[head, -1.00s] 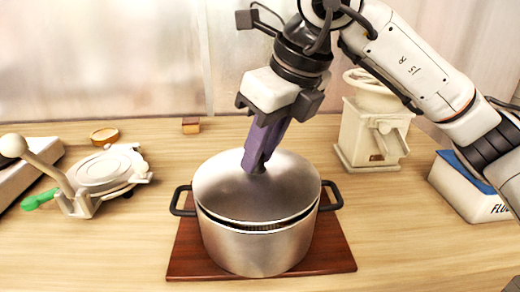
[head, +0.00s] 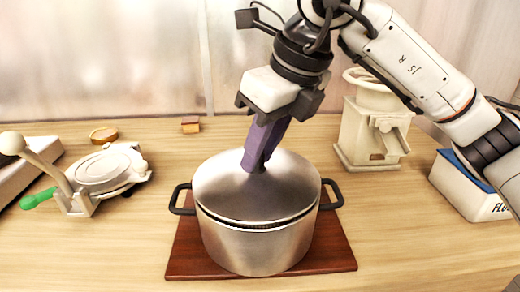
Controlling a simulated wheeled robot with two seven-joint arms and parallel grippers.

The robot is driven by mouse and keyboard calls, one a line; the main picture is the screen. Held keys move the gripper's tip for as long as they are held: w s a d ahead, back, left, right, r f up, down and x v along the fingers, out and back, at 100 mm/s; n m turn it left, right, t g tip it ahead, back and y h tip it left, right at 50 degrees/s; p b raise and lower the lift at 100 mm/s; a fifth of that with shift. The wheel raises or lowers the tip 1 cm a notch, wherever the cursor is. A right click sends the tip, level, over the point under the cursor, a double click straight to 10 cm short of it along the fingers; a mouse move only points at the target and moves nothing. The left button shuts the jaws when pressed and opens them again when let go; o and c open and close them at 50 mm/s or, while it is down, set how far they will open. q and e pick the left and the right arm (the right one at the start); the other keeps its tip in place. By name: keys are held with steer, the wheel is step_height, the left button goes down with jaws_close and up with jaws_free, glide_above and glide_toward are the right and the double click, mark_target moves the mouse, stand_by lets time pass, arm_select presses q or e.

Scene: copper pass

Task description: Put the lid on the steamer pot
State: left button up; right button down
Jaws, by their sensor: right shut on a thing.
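The steamer pot (head: 258,248) is a steel pot with two black side handles, standing on a dark red wooden board (head: 335,257). The steel lid (head: 225,190) lies over the pot's mouth. A thin dark gap shows between lid and rim at the front, so I cannot tell if it is fully seated. My right gripper (head: 258,165) comes down from above with purple fingers, shut on the lid at its top centre. The fingers hide the lid's knob. My left gripper is out of view.
A white press with a wooden-knobbed lever (head: 98,170) stands at left, a green handle (head: 38,198) beside it. A cream grinder (head: 372,135) and a flour box (head: 465,190) stand at right. A small block (head: 190,125) and round wooden piece (head: 104,135) lie behind.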

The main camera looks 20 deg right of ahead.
steer(key=c, duration=0.8)
jaws_free()
steer(key=shift+r+p, duration=2.5)
steer(key=shift+r, duration=1.05)
steer(key=shift+c, duration=0.6)
